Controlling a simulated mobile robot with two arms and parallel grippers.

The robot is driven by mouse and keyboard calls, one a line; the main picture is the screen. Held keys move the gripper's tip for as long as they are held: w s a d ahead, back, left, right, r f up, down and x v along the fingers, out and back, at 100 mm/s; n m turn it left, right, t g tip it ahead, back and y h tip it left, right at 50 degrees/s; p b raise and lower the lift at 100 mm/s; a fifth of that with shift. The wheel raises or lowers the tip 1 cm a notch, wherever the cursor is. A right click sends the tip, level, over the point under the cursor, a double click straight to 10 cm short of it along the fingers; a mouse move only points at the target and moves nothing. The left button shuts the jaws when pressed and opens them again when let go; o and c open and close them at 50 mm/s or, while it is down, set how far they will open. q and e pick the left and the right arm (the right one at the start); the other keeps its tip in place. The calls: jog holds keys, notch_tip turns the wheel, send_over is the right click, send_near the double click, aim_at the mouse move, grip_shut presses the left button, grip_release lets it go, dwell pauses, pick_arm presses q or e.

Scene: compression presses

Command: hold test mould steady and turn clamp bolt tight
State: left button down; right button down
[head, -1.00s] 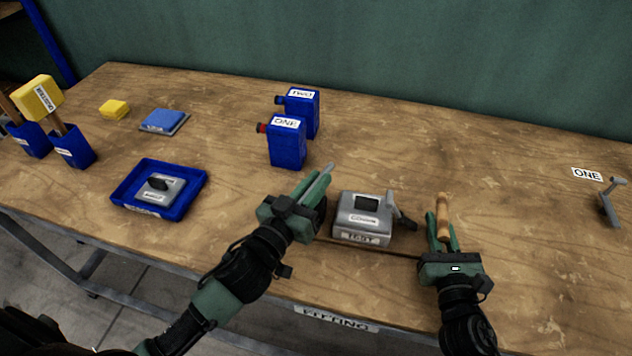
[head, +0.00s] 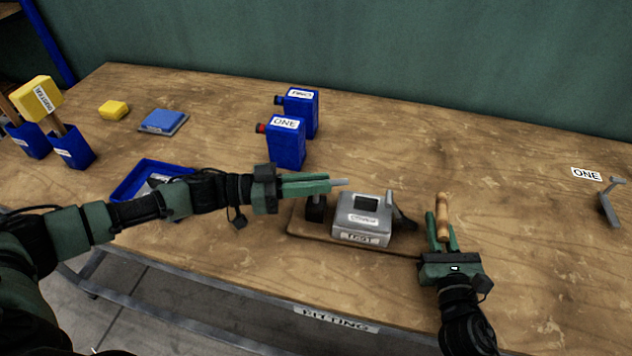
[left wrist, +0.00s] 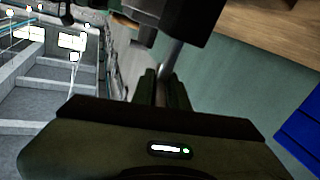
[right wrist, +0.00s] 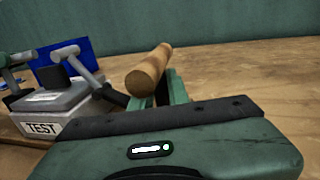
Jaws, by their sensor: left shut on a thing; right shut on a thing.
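The grey test mould (head: 362,222), labelled TEST, stands on a wooden base board (head: 297,222) between my grippers. A dark post (head: 316,208) stands at its left and a grey clamp arm (head: 402,217) at its right. The mould also shows in the right wrist view (right wrist: 62,108). Whether that handle joins the clamp is unclear.
Two blue cans (head: 286,145) stand behind the mould. A blue tray (head: 130,185) is partly hidden by my left arm. A grey crank (head: 608,200) lies at the far right by a ONE label (head: 587,174). The table's right side is mostly clear.

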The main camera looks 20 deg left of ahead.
pick_arm(q)
jog(key=shift+s+d+m+g+h, duration=0.1)
jog(key=shift+m+g+h, duration=0.2)
jog(key=shift+m+g, duration=0.85)
jog(key=shift+s+d+m+g+h, duration=0.1)
jog(key=shift+m+g+h, duration=0.4)
jog(key=shift+g, duration=1.05)
pick_arm(e)
jog(key=shift+a, duration=0.1)
pick_arm(q)
jog(key=shift+m+g, duration=0.25)
jog(key=shift+g, duration=0.05)
jog(key=c, duration=1.4)
grip_release()
jog(key=shift+a, duration=0.1)
jog(key=shift+w, duration=0.1)
jog(key=shift+a, duration=0.2)
jog(key=a, duration=1.1)
jog(key=shift+s+a, duration=0.2)
jog(key=shift+a, duration=0.1)
